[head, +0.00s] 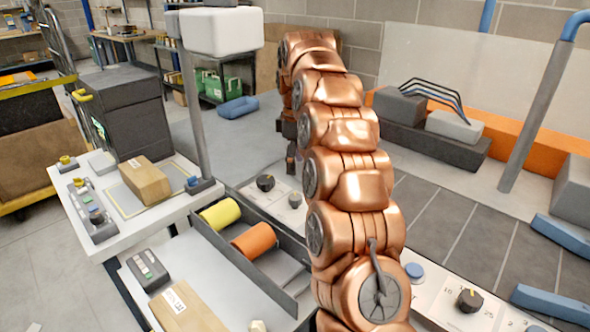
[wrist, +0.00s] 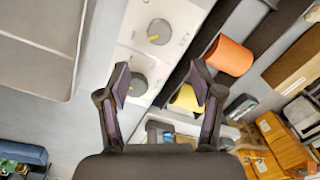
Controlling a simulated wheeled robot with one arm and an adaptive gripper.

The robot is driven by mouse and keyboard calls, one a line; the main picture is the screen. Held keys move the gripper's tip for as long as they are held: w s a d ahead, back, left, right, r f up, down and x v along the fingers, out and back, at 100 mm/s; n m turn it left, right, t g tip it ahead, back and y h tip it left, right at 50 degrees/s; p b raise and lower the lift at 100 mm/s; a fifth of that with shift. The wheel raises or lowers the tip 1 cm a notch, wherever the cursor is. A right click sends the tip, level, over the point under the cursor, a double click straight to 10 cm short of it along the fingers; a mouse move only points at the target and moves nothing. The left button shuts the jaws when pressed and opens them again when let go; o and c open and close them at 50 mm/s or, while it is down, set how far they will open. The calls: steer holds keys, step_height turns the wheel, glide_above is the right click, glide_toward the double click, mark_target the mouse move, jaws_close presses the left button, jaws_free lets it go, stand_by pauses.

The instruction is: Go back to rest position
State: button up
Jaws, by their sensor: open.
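My copper-coloured arm (head: 345,160) stretches from the bottom of the head view up and away over the workbench. My gripper (wrist: 160,90) shows in the wrist view with its two dark fingers spread apart and nothing between them. It hangs above a pale panel with dark round knobs (wrist: 158,32). In the head view, the gripper is mostly hidden behind the arm, and only a dark part of it shows beside the upper arm.
An orange cylinder (head: 253,241) and a yellow cylinder (head: 220,214) lie in a dark tray left of my arm. A cardboard box (head: 146,181) sits on the white bench at left. A grey post (head: 195,110) and a blue-topped post (head: 535,115) stand either side.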

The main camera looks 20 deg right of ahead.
steer(key=shift+r, duration=0.4)
stand_by(0.3)
steer(key=s+a+r+m+p, duration=0.1)
steer(key=s+a+r+m, duration=0.1)
steer(key=s+a, duration=0.5)
steer(key=s+a+r+m+p, duration=0.2)
steer(key=s+a, duration=0.1)
steer(key=s, duration=0.7)
steer(key=s+a+f+m+p, duration=0.1)
steer(key=s+f+m, duration=0.2)
steer(key=s, duration=1)
steer(key=s+a+f+m+g+p, duration=0.1)
steer(key=s+a+f+m, duration=0.1)
steer(key=s, duration=1.1)
step_height(320, 180, down, 2)
steer(key=shift+s+f+m+p, duration=0.15)
steer(key=shift+m+p, duration=0.15)
steer(key=shift+m, duration=0.2)
